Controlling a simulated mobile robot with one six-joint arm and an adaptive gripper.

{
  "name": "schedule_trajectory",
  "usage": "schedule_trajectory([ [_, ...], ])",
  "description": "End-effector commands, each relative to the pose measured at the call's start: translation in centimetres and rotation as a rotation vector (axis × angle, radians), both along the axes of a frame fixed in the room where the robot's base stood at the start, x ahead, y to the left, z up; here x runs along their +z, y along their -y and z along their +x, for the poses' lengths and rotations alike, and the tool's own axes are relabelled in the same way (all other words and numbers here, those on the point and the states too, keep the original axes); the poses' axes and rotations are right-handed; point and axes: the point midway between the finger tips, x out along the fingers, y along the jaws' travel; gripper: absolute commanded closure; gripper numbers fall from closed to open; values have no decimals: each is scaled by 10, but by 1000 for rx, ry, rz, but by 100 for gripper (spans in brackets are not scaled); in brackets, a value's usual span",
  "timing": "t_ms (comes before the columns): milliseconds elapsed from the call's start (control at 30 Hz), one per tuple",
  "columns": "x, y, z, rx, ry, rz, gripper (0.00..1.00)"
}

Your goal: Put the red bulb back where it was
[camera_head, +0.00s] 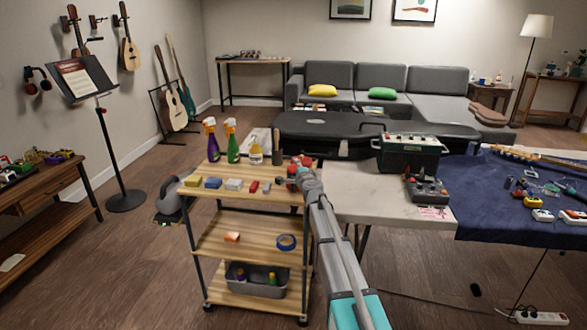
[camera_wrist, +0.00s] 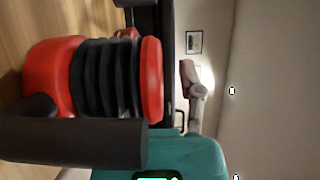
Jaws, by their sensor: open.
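A red bulb with a black ribbed middle (camera_wrist: 152,80) fills the left of the wrist view, close to the camera. That view is turned on its side, with wood at its left edge. A dark bar (camera_wrist: 85,142) crosses beside its lower part; I cannot tell what it belongs to. In the head view, red shows at my gripper (camera_head: 304,178), over the right end of the cart's top shelf (camera_head: 230,196). My gripper is open; its fingertips are not clear. I cannot tell whether they touch the bulb.
Spray bottles (camera_head: 232,141) and a dark upright handle (camera_head: 276,148) stand on the cart, with small coloured blocks (camera_head: 212,183) in front. A white table (camera_head: 375,195) adjoins at right, carrying an amplifier (camera_head: 408,153). A black case (camera_head: 325,133) lies behind.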

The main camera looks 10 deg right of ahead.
Motion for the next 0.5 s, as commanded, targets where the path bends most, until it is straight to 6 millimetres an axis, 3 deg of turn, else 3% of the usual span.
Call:
schedule_trajectory([
  [500,1,9,-76,-1,0,0,51],
])
